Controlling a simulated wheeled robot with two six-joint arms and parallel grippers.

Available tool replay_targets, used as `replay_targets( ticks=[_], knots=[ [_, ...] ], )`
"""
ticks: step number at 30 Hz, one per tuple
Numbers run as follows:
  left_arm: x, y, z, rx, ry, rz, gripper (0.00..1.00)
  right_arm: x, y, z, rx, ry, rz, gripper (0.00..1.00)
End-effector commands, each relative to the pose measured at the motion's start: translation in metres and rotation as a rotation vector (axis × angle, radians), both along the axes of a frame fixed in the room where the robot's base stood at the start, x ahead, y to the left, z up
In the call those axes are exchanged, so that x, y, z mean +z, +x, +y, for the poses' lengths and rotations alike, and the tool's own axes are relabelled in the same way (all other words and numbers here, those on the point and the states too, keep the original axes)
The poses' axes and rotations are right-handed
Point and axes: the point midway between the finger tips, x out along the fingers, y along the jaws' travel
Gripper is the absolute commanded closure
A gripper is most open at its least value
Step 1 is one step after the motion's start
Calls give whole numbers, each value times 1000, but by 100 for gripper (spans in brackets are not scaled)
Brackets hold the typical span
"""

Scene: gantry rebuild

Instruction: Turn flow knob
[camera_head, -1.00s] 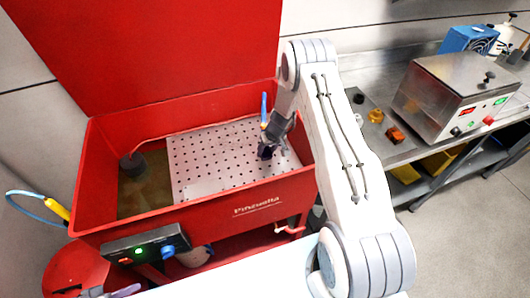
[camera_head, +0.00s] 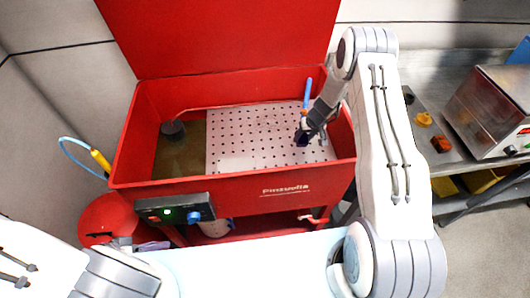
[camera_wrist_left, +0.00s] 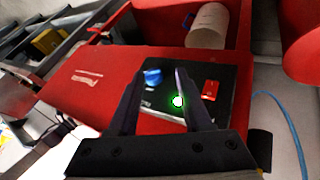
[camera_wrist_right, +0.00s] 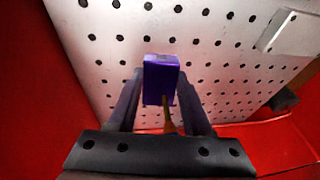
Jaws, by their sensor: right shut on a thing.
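The blue flow knob (camera_head: 194,216) is on the right of a black control panel (camera_head: 165,212) on the front of the red wash basin. The panel also has a lit green light and a red switch. The left wrist view shows the knob (camera_wrist_left: 153,77) between and beyond my left gripper's fingers (camera_wrist_left: 160,73). The fingers are open and empty, facing the panel. My right gripper (camera_head: 303,132) is over the basin's perforated tray, shut on a small purple block (camera_wrist_right: 160,75). A thin yellowish piece (camera_wrist_right: 168,115) shows below the block.
The red basin (camera_head: 235,186) has a raised lid and a perforated metal tray (camera_head: 240,130). A blue-tipped upright tool (camera_head: 308,92) stands at its back right. A yellow-handled hose (camera_head: 100,160) is at the left. A steel bench with a metal box (camera_head: 490,110) stands at the right.

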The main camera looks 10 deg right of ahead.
Motion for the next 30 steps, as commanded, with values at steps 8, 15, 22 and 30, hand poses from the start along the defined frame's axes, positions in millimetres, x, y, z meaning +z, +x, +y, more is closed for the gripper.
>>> replay_targets(
  ticks=[8,15,22,30],
  knots=[
    [-2,-1,1,13,-10,-6,18,0,0,0,0,0,-1,100],
    [-24,-17,-2,143,-126,-105,18,0,0,0,0,0,-1,100],
    [-41,-27,-18,328,-269,-305,18,0,0,0,0,0,-1,100],
    [-43,-25,-34,467,-349,-492,18,1,0,0,0,0,-1,100]
  ],
)
